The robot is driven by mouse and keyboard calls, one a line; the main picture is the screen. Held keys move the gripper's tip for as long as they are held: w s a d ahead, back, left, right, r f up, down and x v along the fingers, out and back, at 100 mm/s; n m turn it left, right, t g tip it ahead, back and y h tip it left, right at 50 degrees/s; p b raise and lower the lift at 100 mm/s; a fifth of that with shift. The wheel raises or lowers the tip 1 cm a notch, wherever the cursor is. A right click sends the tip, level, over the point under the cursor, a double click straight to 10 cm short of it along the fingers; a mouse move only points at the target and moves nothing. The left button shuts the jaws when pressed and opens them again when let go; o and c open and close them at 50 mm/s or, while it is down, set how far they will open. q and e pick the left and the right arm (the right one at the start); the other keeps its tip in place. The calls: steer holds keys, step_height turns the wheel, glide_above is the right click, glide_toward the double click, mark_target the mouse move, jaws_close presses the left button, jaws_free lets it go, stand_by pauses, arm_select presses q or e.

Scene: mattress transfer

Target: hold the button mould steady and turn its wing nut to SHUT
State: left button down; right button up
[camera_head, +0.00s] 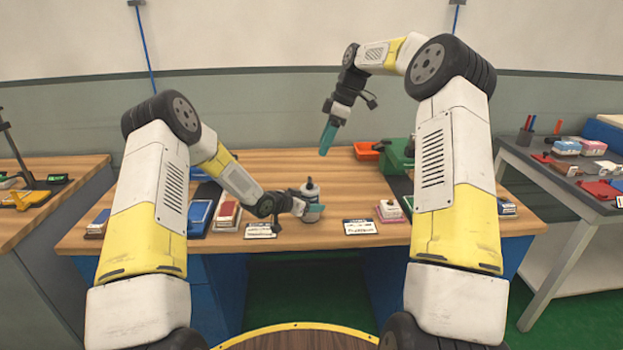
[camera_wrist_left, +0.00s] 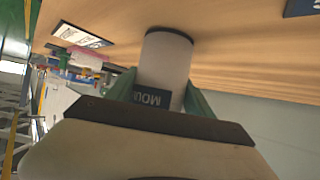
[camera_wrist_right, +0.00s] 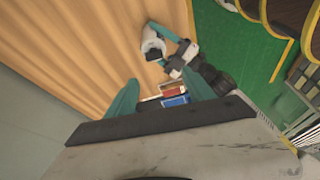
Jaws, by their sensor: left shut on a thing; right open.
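The button mould (camera_head: 311,197) is a small grey-white cylinder standing on the wooden table, with a dark piece on top in the head view. I cannot make out the wing nut's shape or setting. My left gripper (camera_head: 310,207) is shut on the mould's body from the left. The left wrist view shows the mould (camera_wrist_left: 166,62) between the teal fingers, with part of a dark label visible. My right gripper (camera_head: 326,139) is open and empty, above the table behind the mould. The right wrist view shows the mould (camera_wrist_right: 152,43) beyond its open fingers (camera_wrist_right: 160,92).
White cards lie on the table (camera_head: 265,165) at front left (camera_head: 261,231) and front right (camera_head: 359,227). Blue and red blocks (camera_head: 228,214) stand left of the mould. An orange tray (camera_head: 366,150) and a green bin (camera_head: 398,158) are at back right. The table's middle back is clear.

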mark_target(310, 183)
steer(key=shift+n, duration=0.4)
steer(key=x, duration=0.9)
steer(key=w+d+x, duration=0.1)
steer(key=x, duration=0.4)
steer(key=shift+w+f, duration=0.1)
steer(key=shift+f, duration=0.1)
jaws_close()
